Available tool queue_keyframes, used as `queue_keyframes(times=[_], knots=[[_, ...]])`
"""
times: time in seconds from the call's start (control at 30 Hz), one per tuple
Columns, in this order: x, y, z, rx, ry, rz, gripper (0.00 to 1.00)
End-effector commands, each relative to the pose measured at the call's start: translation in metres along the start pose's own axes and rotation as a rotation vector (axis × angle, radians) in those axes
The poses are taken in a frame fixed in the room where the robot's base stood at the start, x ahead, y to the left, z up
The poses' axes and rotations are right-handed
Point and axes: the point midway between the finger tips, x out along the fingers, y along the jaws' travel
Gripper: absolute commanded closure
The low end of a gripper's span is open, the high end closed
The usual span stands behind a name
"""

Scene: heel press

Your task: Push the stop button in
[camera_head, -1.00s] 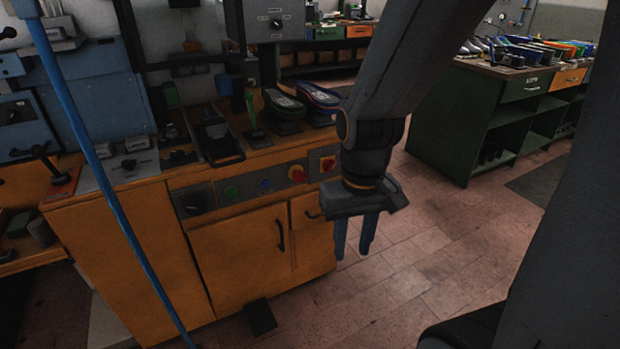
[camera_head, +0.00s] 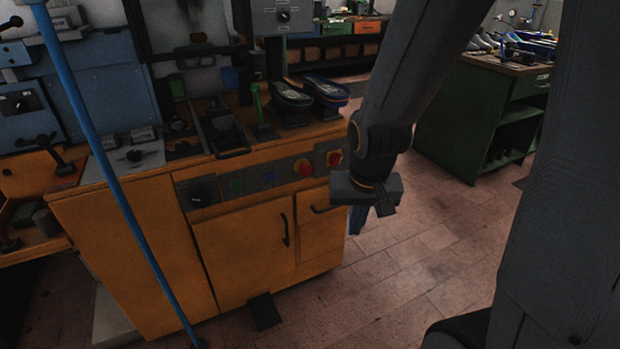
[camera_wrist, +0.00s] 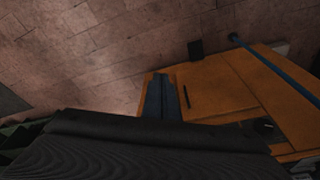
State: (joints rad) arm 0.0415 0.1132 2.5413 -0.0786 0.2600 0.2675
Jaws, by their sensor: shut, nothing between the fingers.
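A round red button (camera_head: 303,168) sits on the grey control strip (camera_head: 262,181) of the orange cabinet, in a row with a green button (camera_head: 237,187) and a blue button. A second red knob (camera_head: 334,158) with a yellowish surround sits to its right, on a separate plate. My gripper (camera_head: 357,222) is shut and empty, pointing down to the right of the cabinet front and lower than the red button, apart from it. In the wrist view my fingers (camera_wrist: 160,90) lie together in front of the orange cabinet; the red button cannot be made out there.
The orange cabinet (camera_head: 240,245) has a dark door handle and a drawer handle on its front. Shoes (camera_head: 292,97) stand on its top. A blue pole (camera_head: 110,190) crosses the left side. The tiled floor right of the cabinet is clear up to a green bench (camera_head: 480,120).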

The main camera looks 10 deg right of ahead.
Motion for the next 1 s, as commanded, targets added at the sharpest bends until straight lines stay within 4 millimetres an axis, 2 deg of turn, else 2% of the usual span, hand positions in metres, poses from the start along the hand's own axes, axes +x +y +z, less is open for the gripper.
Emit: queue_keyframes(times=[0.03,0.2,0.5,0.73,1.0], knots=[[0.019,0.002,-0.014,0.056,0.046,-0.008,1.00],[0.058,0.002,-0.067,0.265,0.226,-0.087,1.00],[0.107,-0.010,-0.141,0.616,0.460,-0.375,1.00],[0.125,-0.022,-0.174,0.864,0.533,-0.684,1.00],[0.125,-0.030,-0.189,1.026,0.528,-0.939,1.00]])
